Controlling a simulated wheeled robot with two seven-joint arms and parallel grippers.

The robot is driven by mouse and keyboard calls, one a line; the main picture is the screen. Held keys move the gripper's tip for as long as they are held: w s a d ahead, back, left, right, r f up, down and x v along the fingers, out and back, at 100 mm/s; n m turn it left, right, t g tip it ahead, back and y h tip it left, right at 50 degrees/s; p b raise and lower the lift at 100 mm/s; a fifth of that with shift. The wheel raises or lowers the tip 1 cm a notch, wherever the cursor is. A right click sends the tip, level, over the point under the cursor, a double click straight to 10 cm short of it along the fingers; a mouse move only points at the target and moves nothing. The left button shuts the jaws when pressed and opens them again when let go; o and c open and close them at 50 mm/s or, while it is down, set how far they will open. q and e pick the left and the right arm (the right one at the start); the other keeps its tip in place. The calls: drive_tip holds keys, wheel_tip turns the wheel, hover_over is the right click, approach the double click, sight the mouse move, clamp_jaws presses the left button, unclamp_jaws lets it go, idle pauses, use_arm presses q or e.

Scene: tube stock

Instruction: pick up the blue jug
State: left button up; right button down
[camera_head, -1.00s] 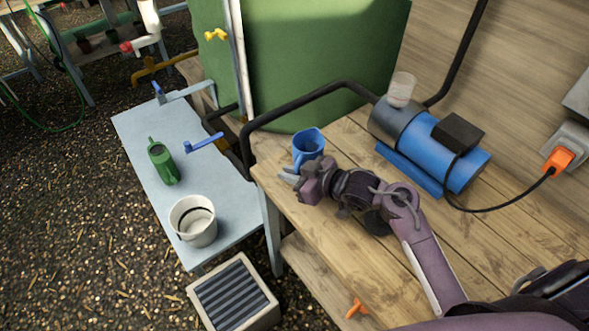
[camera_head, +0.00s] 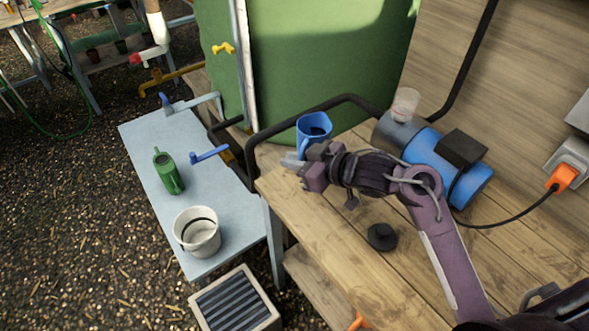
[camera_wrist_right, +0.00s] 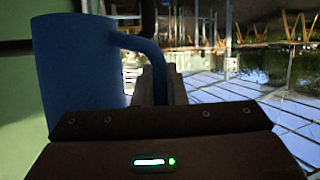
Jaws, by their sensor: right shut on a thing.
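The blue jug (camera_head: 313,128) is near the far left end of the wooden bench, in front of the green tank. My right gripper (camera_head: 292,160) is shut on it. In the right wrist view the jug (camera_wrist_right: 75,75) stands upright at the left, and its handle runs down between the fingers of my gripper (camera_wrist_right: 160,88). In the head view my gripper and wrist hide the jug's lower part, and it appears raised above the bench top. My left gripper is not in view.
A blue pump (camera_head: 440,160) with a clear cup on top lies right of the jug. A black knob-like piece (camera_head: 382,237) is on the wooden bench (camera_head: 330,240). The lower grey table (camera_head: 215,250) holds a green watering can (camera_head: 168,173) and a white bucket (camera_head: 197,232).

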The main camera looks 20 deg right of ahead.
wheel_tip(320, 180, up, 10)
drive_tip(key=p, duration=0.1)
drive_tip(key=shift+r+p, duration=0.2)
drive_tip(key=shift+p, duration=0.1)
idle(0.3)
